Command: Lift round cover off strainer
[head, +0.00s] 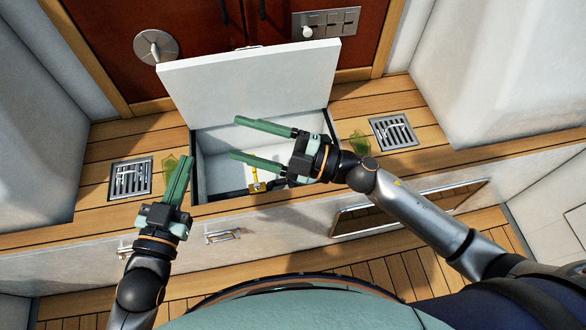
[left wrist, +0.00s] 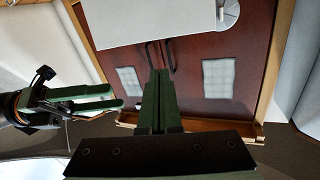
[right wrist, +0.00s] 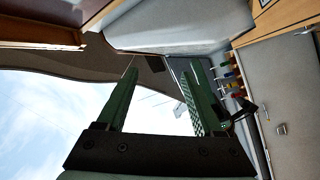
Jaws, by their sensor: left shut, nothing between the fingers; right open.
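The strainer and its round cover cannot be made out; my right gripper and arm hide part of the open locker (head: 215,142). Inside the locker, a yellow-handled fitting (head: 255,178) and a dark pipe show low down. My right gripper (head: 236,137) is open and empty over the locker, its fingers pointing left. Its parted fingers show in its own wrist view (right wrist: 163,68). My left gripper (head: 187,158) is shut and empty at the locker's left side, pointing up the picture. Its closed fingers show in the left wrist view (left wrist: 160,75).
The white locker lid (head: 250,78) stands raised behind the opening. Metal grates lie in the wooden seat at left (head: 130,178) and right (head: 392,131). A round metal plate (head: 156,46) and a switch panel (head: 326,22) are at the back. Free seat planks flank the locker.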

